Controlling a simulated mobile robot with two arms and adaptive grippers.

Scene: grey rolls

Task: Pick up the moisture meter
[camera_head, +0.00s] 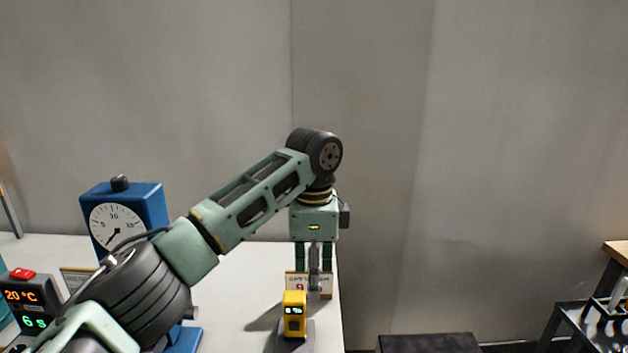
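The moisture meter, a small yellow upright device (294,314) with a dark lit display, stands on a grey base near the right end of the white table. My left arm reaches in from the left. My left gripper (313,284) points down with its two green fingers spread apart, just above and slightly right of the meter in the picture. The fingers look empty, and I see no contact with the meter. How far behind or over the meter they are, I cannot tell. My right gripper is not in view.
A blue dial timer (116,223) and a dark device with a red top and lit digits (28,303) stand at left. The white table (250,272) ends just right of the meter. A dark flat-topped object (428,343) lies beyond.

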